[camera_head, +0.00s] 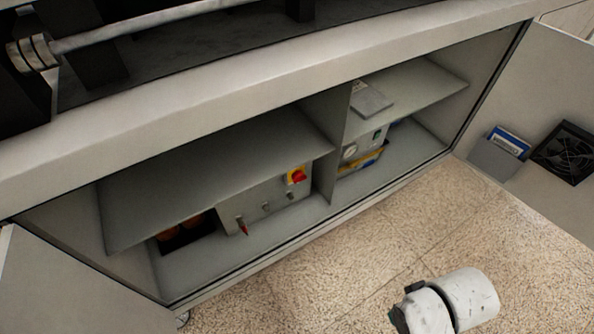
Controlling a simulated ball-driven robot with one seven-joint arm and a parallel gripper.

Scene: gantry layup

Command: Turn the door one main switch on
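A red rotary switch (298,176) on a yellow plate sits at the upper right of a grey control box (270,204) inside the open cabinet. It is the only thing in view that looks like a main switch; its on or off position is too small to tell. The box also bears small knobs and a red-tipped part (243,227) low on its left. A white rounded part of my arm shows at the bottom right, over the floor and well apart from the cabinet. My gripper is not in view.
Cabinet doors stand open at left (55,290) and right (560,120). A shelf (215,175) overhangs the control box, and a divider (327,150) stands to its right. Another grey unit with a gauge (350,152) sits beyond. The floor (330,290) before the cabinet is clear.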

